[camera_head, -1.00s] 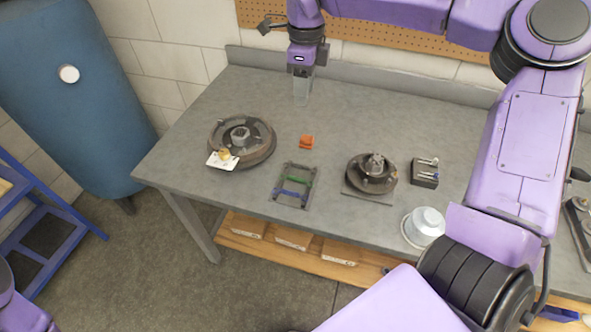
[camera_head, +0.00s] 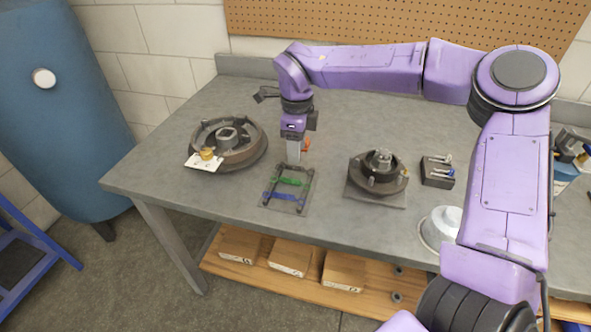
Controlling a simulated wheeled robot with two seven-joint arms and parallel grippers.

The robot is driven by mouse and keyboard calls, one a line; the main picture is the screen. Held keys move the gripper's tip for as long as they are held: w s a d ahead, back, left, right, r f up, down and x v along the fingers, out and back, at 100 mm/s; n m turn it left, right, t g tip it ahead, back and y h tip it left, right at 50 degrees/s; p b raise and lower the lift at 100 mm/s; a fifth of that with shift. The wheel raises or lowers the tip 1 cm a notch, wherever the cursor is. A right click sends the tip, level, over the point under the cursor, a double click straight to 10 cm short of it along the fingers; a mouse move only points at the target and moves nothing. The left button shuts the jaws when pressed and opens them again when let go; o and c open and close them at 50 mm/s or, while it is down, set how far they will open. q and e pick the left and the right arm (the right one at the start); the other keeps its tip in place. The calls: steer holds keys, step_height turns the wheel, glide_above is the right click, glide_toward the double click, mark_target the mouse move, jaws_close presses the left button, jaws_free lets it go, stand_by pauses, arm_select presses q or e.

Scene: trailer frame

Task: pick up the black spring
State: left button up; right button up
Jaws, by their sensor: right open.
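A small dark rack (camera_head: 270,206) lies on the workbench, left of centre. A green spring (camera_head: 290,181) and a blue spring (camera_head: 284,196) lie across it. Dark strips form its edges, and I cannot clearly tell the black spring from them; the rack's far end is partly hidden by my gripper. My right gripper (camera_head: 294,159) points down over the far edge of the rack, with nothing seen in it. I cannot tell its exact height above the rack. My left gripper is out of view.
On the grey workbench (camera_head: 150,178), a brake drum (camera_head: 256,148) with a white card stands left, and a hub on a plate (camera_head: 378,178) stands right. A black block with pins (camera_head: 437,172) and a pale cup (camera_head: 436,228) lie further right. An orange piece (camera_head: 307,145) sits beside my gripper.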

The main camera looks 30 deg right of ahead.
step_height(320, 180, down, 5)
steer(key=shift+r, duration=0.1)
jaws_close()
steer(key=shift+r, duration=0.1)
steer(key=shift+w+r, duration=0.1)
steer(key=shift+r, duration=0.15)
step_height(320, 180, up, 3)
steer(key=shift+f, duration=0.1)
steer(key=s+a+r+p, duration=0.1)
steer(key=s+r+p, duration=0.2)
steer(key=s+r, duration=0.9)
steer(key=shift+s+a+r, duration=0.25)
steer(key=shift+s+r, duration=0.1)
steer(key=shift+s, duration=0.65)
